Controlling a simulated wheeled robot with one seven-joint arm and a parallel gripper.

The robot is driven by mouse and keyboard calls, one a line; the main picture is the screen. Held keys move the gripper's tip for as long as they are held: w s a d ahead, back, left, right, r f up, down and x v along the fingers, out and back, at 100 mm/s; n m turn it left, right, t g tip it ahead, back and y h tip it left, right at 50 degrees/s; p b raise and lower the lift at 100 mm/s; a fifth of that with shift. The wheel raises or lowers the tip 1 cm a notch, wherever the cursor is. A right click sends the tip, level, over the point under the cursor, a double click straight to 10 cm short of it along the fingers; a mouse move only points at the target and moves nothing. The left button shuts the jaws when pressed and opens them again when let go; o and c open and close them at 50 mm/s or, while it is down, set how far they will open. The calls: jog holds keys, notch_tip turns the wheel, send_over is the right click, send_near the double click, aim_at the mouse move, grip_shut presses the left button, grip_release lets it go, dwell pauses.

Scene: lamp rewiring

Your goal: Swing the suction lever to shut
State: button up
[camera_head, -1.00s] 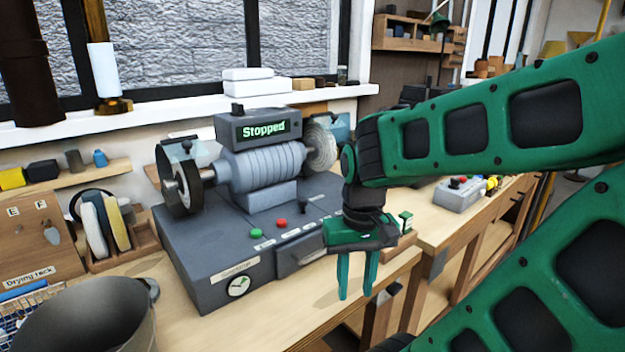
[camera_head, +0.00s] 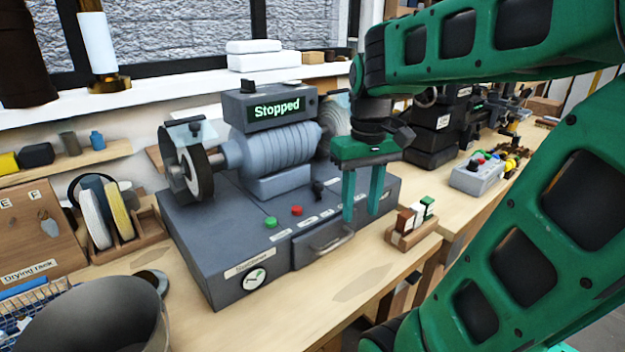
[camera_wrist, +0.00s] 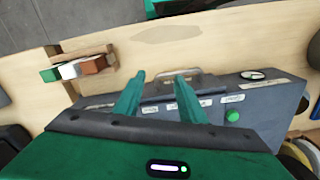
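The grey bench grinder (camera_head: 205,235) stands on the bench, with a "Stopped" display (camera_head: 276,108) on top. A small black lever (camera_head: 318,188) sticks up from its base, right of the red button (camera_head: 297,211) and green button (camera_head: 270,222). It may be the suction lever; its label is too small to read. My gripper (camera_head: 360,217) is open and empty, its fingers pointing down at the right end of the base, right of the lever and apart from it. In the wrist view the open fingers (camera_wrist: 160,76) hang over the front panel; the lever does not show there.
A drawer handle (camera_head: 326,243) juts from the base's front. A wooden block holder (camera_head: 412,238) stands to the right, a grey control box (camera_head: 477,177) beyond. A grey bucket (camera_head: 90,310) is at front left. Bench in front of the base is clear.

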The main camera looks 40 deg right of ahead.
aim_at(319, 184)
jog(key=w+r+n, duration=0.6)
jog(key=w+r, duration=0.5)
jog(key=w, duration=0.2)
jog(key=f, duration=1)
jog(key=shift+a+f, duration=0.25)
jog(key=shift+f, duration=0.05)
jog(key=shift+c, duration=0.6)
